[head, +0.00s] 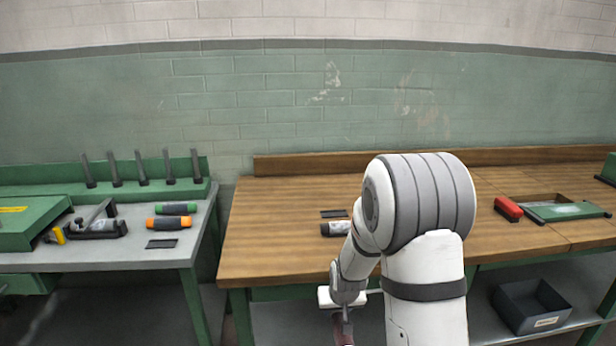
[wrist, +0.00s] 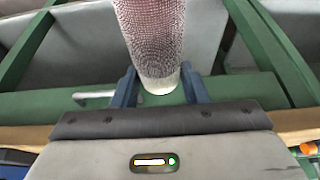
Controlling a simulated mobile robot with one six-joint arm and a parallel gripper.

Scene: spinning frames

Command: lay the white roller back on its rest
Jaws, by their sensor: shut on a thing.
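My gripper (head: 343,314) is in front of the wooden bench's near edge, low in the head view. In the wrist view its two blue fingers (wrist: 160,86) are shut on a cylinder (wrist: 155,35) with a fine pinkish-red mesh surface and a whitish end. The cylinder runs out past the top of that view. In the head view only a dark reddish bit of it (head: 343,332) shows. A pale grey-white roller with a dark end (head: 335,229) lies on the wooden bench, partly hidden by my arm. Which one is the white roller, and where its rest is, I cannot tell.
The wooden bench (head: 270,240) has free room at left. A dark flat plate (head: 334,213) lies behind the pale roller. A red block (head: 508,209) and green tool (head: 565,211) are at right. The grey bench (head: 100,258) holds green-banded (head: 176,208) and orange-banded (head: 169,222) rollers.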

